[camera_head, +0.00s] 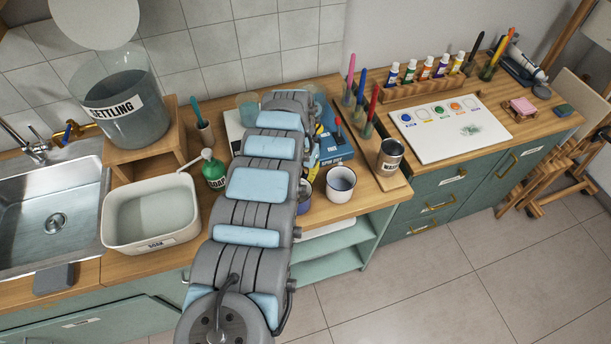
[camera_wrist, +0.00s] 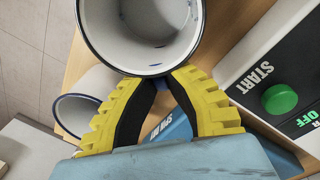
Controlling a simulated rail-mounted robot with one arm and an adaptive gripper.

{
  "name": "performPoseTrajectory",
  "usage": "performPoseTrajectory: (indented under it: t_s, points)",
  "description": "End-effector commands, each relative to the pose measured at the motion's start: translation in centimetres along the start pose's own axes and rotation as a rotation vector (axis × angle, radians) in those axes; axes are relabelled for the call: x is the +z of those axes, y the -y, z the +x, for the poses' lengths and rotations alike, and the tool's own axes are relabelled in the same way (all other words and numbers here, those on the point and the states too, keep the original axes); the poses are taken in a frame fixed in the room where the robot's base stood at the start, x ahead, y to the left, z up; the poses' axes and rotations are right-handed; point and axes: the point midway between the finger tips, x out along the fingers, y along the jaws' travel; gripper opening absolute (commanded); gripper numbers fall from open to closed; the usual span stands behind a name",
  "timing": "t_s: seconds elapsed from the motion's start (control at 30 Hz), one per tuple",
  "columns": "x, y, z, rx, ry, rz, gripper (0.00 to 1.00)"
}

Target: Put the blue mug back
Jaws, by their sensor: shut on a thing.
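The blue mug (camera_head: 304,198) shows in the head view as a small part beside my arm; the arm hides most of it. In the wrist view its pale inside and dark rim (camera_wrist: 100,35) fill the top. My gripper (camera_wrist: 162,80) has its yellow fingers closed at the near side of this mug, with a dark blue bit, likely its handle, between the tips. I cannot tell whether the mug touches the counter. A white mug with a dark rim (camera_head: 340,184) stands just right of it; it also shows at left in the wrist view (camera_wrist: 75,112).
A blue box marked SPIN DRY (camera_head: 335,152) is behind the mugs. A tin can (camera_head: 390,156) and brush stand are to the right. A soap bottle (camera_head: 213,172), basin (camera_head: 150,212) and sink (camera_head: 50,220) lie left. A white device with a green button (camera_wrist: 280,98) is close by.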

Motion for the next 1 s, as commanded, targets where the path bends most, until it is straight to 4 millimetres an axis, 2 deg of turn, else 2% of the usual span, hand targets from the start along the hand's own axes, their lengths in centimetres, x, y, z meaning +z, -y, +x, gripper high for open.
performPoseTrajectory:
  t_s: [0.03,0.1,0.13,0.57,0.77,1.0]
  points:
    - [0.0,0.0,0.2,0.000,0.000,0.000,0.00]
    - [0.0,0.0,0.2,0.000,0.000,0.000,0.24]
    - [0.0,0.0,0.2,0.000,0.000,0.000,0.33]
    - [0.0,0.1,-0.5,-0.001,0.000,0.000,0.33]
    - [0.0,0.0,-2.5,-0.002,0.000,0.001,0.33]
    - [-0.1,0.1,-6.3,-0.004,-0.005,0.000,0.33]
